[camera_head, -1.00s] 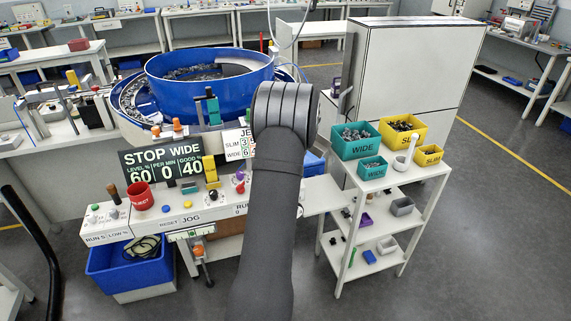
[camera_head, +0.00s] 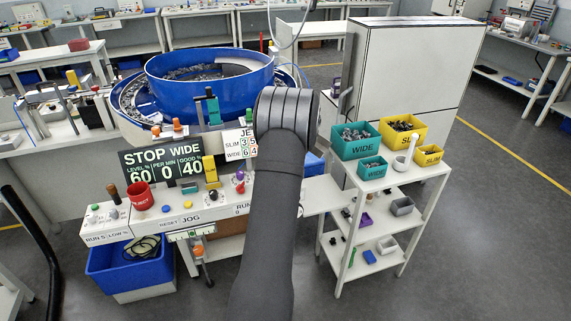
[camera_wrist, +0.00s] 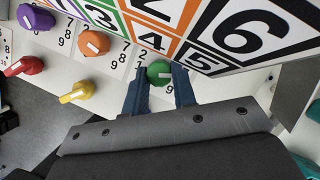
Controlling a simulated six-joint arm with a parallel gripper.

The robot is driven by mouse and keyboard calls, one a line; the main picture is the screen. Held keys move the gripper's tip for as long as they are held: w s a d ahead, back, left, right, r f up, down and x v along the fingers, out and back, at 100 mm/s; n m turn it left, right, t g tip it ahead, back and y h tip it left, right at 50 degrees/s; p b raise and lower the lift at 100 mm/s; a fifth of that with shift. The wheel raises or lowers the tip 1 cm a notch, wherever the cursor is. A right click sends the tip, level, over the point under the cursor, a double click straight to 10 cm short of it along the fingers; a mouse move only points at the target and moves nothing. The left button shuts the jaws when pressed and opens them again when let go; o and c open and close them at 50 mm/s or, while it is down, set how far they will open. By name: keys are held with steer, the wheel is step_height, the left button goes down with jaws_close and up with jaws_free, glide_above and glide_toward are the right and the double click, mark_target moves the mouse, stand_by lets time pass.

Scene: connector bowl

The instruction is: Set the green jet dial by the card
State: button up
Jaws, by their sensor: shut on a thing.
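The green jet dial (camera_wrist: 160,72) is a round knob with a pale pointer bar, on a white panel with printed digits. My gripper (camera_wrist: 161,80) has its two blue fingers on either side of the dial and is shut on it. The card (camera_wrist: 245,38), with large black digits in coloured frames, stands just beyond the dial in the wrist view. In the head view the card (camera_head: 238,144) is partly covered by my arm, with SLIM and WIDE rows showing. The green dial and my gripper are hidden behind my arm there.
In the wrist view an orange dial (camera_wrist: 94,41), a purple dial (camera_wrist: 36,17), a red knob (camera_wrist: 25,67) and a yellow knob (camera_wrist: 78,92) lie left of the fingers. In the head view a blue bowl (camera_head: 210,85) stands behind, and a shelf with bins (camera_head: 357,141) at right.

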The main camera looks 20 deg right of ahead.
steer(key=shift+n+y, duration=0.3)
steer(key=shift+n, duration=0.5)
steer(key=o, duration=1)
